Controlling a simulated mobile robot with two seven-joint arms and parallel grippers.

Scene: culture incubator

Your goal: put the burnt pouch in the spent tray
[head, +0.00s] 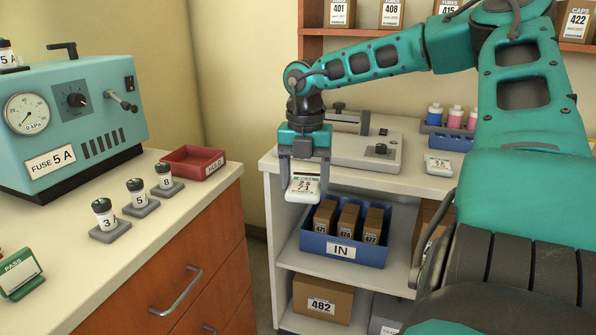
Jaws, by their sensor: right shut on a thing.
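My right gripper (304,172) hangs from the teal arm in front of the far counter's left end. It is shut on a small white pouch-like item (302,190) with a dark printed label, held above the blue IN bin. I cannot tell from its visible face whether it is burnt. A similar white labelled item (438,165) lies on the far counter. No tray with a readable "spent" label shows. A red tray (193,163) on the left counter has a small label that seems to read HOLD. My left gripper is not in view.
The blue IN bin (341,250) holds brown boxes on the shelf below. A grey device (365,148) and a blue bottle rack (447,137) stand on the far counter (405,182). A teal gauge machine (70,120) and several small jars (104,213) occupy the left counter.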

